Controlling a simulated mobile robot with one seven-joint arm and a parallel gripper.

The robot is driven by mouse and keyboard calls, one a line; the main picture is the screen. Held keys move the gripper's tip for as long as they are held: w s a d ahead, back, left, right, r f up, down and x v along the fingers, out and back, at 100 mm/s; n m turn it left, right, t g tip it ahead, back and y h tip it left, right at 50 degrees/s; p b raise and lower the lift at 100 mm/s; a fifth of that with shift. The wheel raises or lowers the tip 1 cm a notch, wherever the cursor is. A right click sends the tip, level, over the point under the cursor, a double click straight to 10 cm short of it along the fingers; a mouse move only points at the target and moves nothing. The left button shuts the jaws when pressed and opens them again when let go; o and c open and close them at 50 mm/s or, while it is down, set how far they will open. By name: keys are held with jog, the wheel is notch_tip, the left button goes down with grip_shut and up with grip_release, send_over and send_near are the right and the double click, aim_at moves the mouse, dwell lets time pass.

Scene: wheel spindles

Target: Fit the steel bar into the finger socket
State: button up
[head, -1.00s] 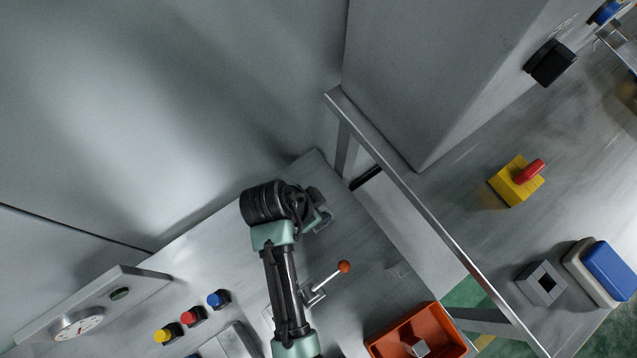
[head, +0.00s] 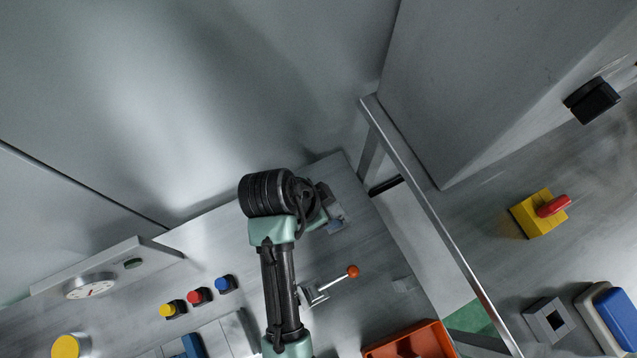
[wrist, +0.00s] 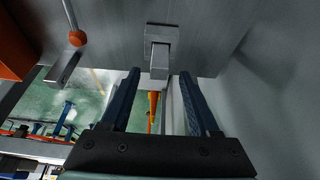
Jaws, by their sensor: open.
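In the wrist view, a grey steel bar (wrist: 160,60) stands out from a square grey holder (wrist: 162,32) on the metal surface. My gripper (wrist: 159,75) is open, its two dark blue fingers on either side of the bar's near end. I cannot tell whether they touch it. In the head view my gripper (head: 337,218) is at the bench's far corner, partly hidden behind my own wrist, and the bar is not clear there. A grey block with a dark square hole (head: 538,322) stands on the right-hand surface; I cannot tell if it is the finger socket.
An orange-knobbed lever (head: 337,281) stands just right of my arm. An orange bin (head: 412,341) is at the bench's near right. A metal rail (head: 420,205) and a gap separate the two surfaces. A yellow block with red handle (head: 535,215) stands on the right.

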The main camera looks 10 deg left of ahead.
jog(key=v, duration=0.6)
jog(key=shift+r, duration=0.15)
dwell(0.3)
